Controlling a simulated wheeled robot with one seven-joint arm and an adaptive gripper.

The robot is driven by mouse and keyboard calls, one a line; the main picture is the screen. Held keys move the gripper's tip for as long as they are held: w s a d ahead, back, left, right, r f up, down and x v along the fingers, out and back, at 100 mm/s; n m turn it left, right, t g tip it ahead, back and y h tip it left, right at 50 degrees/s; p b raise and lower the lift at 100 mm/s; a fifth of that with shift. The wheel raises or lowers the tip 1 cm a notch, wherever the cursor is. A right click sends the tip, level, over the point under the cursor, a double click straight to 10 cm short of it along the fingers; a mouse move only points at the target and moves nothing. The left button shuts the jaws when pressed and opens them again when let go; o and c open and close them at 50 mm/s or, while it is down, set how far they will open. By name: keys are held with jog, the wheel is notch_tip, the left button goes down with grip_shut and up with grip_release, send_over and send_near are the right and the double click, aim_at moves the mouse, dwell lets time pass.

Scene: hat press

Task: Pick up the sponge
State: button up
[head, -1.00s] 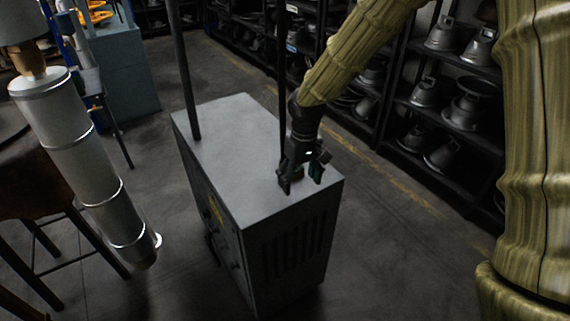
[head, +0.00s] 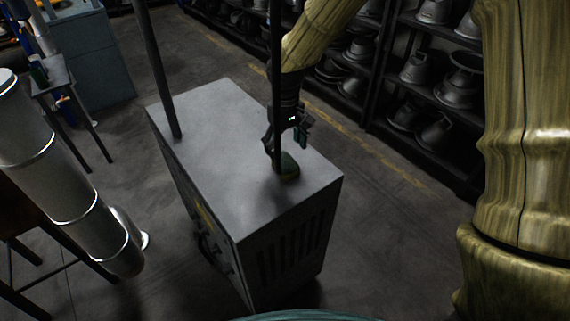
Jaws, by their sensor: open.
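My gripper (head: 287,146) is just above and behind the sponge, pointing down. Its fingers are apart, with nothing seen held between them. Whether a finger touches the sponge cannot be told. A thin dark pole partly covers the gripper and the left side of the sponge.
Two upright dark poles, one on the left (head: 158,70) and one on the right (head: 276,70), rise at the cabinet. Shelves (head: 395,85) of dark metal hat forms stand behind. A silver duct (head: 55,185) is at left. The cabinet's left top is clear.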

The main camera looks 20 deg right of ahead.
aim_at(285, 161)
jog(key=shift+f, duration=0.55)
jog(key=shift+s+f, duration=0.15)
jog(key=shift+f, duration=0.55)
jog(key=shift+a+f+p, duration=0.1)
jog(key=shift+f+p, duration=0.3)
jog(key=shift+f, duration=1.65)
jog(key=c, duration=0.7)
